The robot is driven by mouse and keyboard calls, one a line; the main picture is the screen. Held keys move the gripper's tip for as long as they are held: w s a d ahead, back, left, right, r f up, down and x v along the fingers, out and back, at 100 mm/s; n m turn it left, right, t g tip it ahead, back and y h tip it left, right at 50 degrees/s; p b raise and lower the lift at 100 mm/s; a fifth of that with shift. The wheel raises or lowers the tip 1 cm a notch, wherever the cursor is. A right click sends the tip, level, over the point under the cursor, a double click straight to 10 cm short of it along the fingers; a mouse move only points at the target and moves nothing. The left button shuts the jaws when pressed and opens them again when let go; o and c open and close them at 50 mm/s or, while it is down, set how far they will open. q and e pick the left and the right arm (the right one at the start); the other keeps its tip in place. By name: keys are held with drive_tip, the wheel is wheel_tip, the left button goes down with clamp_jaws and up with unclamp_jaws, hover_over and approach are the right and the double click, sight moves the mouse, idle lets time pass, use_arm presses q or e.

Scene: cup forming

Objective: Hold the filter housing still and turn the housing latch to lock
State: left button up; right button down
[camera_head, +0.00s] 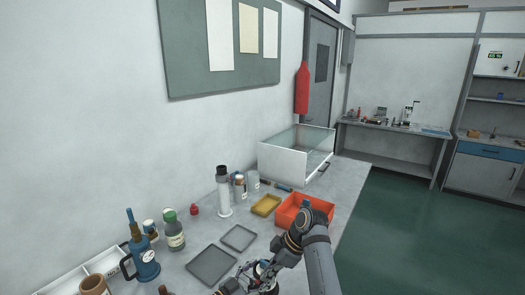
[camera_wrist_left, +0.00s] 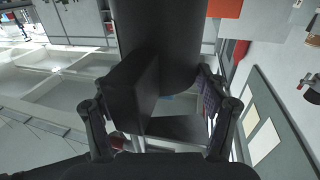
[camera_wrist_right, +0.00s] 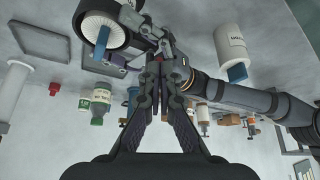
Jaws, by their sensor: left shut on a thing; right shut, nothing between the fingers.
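The filter housing (camera_wrist_right: 88,20), a dark ring around a pale ribbed core, shows at the top left of the right wrist view. A blue tab, which looks like the housing latch (camera_wrist_right: 102,44), stands out at its lower side. My left gripper (camera_wrist_left: 158,105) is shut on the housing; its dark body (camera_wrist_left: 155,35) fills the middle of the left wrist view. My right gripper (camera_wrist_right: 157,75) is shut and empty, its fingertips just below the left gripper and beside the housing. Contact cannot be told. In the head view, the housing and grippers are small and partly hidden at the bottom edge.
Grey trays (camera_head: 212,264), an orange bin (camera_head: 290,212), a yellow tray (camera_head: 266,205), a green-capped bottle (camera_head: 174,238) and a blue flask (camera_head: 146,266) stand on the bench. A clear-topped white box (camera_head: 283,161) is at the back.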

drive_tip(key=shift+r, duration=2.2)
drive_tip(key=shift+w, duration=0.1)
drive_tip(key=w+f, duration=0.3)
drive_tip(key=f, duration=0.3)
drive_tip(key=shift+w+d, duration=0.15)
drive_tip(key=shift+d, duration=0.15)
drive_tip(key=shift+s+a, duration=0.25)
drive_tip(key=shift+a, duration=0.35)
drive_tip(key=shift+s, duration=0.15)
drive_tip(key=shift+s, duration=1.05)
drive_tip(key=shift+s, duration=0.15)
